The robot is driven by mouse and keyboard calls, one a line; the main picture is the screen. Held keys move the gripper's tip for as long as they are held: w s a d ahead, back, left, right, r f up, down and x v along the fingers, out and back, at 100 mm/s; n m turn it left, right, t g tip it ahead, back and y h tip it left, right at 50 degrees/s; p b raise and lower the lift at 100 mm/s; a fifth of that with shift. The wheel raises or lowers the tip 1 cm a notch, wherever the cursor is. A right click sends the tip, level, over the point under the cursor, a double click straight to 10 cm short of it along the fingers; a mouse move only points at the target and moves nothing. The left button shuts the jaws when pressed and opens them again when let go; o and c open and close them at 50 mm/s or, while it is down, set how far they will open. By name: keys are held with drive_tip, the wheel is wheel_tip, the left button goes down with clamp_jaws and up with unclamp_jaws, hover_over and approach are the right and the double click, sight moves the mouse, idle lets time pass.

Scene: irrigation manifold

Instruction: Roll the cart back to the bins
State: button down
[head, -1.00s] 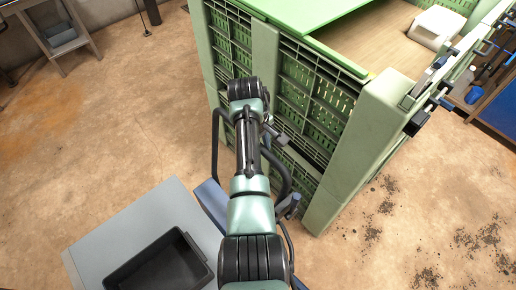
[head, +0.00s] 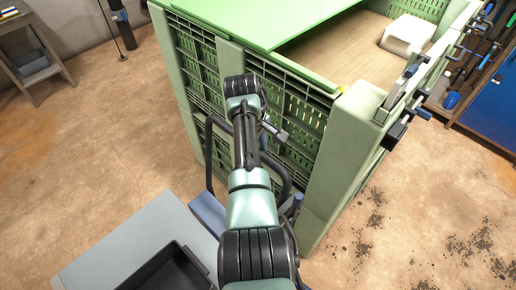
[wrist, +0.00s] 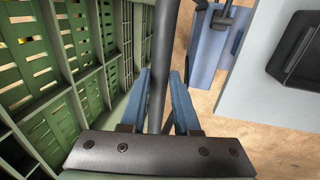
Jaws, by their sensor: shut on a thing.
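The cart has a flat grey deck (head: 125,243), a blue end piece (head: 208,212) and a dark looped handle (head: 209,150). It stands close beside the tall green slatted bins (head: 205,85). In the wrist view my gripper (wrist: 163,88), with blue fingers, is shut on the dark handle bar (wrist: 162,60), which runs between them. The bins' slatted wall (wrist: 60,70) is close on the left there, and the cart deck (wrist: 250,90) is on the right.
A black tray (head: 172,272) sits on the deck. Clamps (head: 400,125) stick out from the bins' right edge. A blue cabinet (head: 490,105) stands at the right and a grey stand (head: 35,65) at the far left. Open floor (head: 100,160) lies left; dark crumbs dot the right.

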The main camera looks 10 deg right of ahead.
drive_tip(key=c, duration=0.7)
unclamp_jaws()
drive_tip(key=shift+w+d, duration=0.2)
drive_tip(key=shift+d, duration=0.05)
drive_tip(key=shift+o, duration=0.2)
drive_tip(key=shift+s+a+r, duration=0.1)
drive_tip(key=shift+r, duration=0.05)
wheel_tip(320, 180, up, 13)
drive_tip(key=s+a+b, duration=0.1)
drive_tip(key=a, duration=0.1)
drive_tip(key=shift+s+f, duration=0.2)
